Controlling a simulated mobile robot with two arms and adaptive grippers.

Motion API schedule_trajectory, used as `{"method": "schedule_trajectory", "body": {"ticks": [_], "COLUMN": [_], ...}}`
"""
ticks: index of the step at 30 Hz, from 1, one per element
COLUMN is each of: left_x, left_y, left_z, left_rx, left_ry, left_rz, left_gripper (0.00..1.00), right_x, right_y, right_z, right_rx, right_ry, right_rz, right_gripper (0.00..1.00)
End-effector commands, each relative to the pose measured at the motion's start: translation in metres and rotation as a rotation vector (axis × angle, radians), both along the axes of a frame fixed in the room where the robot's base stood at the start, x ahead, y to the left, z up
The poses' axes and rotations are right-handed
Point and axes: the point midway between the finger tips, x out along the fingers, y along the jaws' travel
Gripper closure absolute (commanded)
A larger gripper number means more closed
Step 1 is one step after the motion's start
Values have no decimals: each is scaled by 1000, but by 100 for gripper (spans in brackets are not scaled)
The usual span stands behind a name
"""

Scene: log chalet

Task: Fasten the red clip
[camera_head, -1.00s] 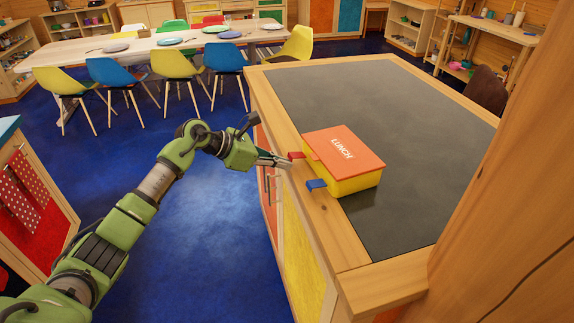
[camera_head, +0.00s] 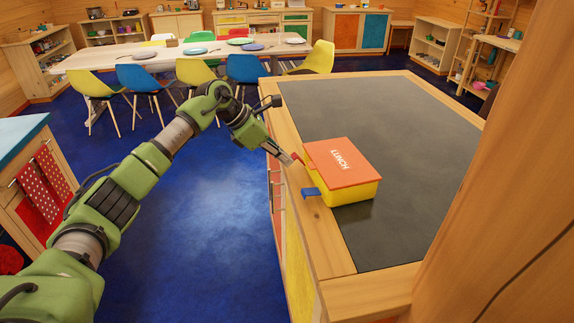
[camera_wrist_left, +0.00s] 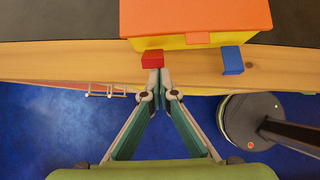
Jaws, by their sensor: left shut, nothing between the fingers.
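The lunch box has an orange lid (camera_head: 343,160) and a yellow body (camera_head: 352,192), and its lid is down. A red clip (camera_wrist_left: 152,57) sticks out from the side facing my arm. A blue clip (camera_head: 311,191) sticks out from the same side; it also shows in the left wrist view (camera_wrist_left: 232,60). My left gripper (camera_head: 287,158) is shut and empty. In the left wrist view its fingertips (camera_wrist_left: 160,73) are at the red clip's near edge; I cannot tell whether they touch. In the head view the fingertips partly hide the red clip. My right gripper is not in view.
The box stands near the left wooden edge of a counter with a dark top (camera_head: 400,120). The counter is clear behind and right of it. A wooden post (camera_head: 500,200) rises at the right. A long table (camera_head: 180,55) with chairs stands farther back.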

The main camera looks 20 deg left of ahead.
Motion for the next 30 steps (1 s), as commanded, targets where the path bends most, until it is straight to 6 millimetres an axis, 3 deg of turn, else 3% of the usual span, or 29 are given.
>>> {"method": "schedule_trajectory", "body": {"ticks": [11, 30], "left_x": [4, 4], "left_y": [-6, -6], "left_z": [8, 24], "left_rx": [6, 5], "left_ry": [9, 8], "left_rz": [0, 0], "left_gripper": [100, 100], "right_x": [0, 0], "right_y": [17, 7], "right_z": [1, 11], "right_rx": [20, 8], "right_ry": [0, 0], "right_rz": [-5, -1], "right_gripper": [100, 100]}}
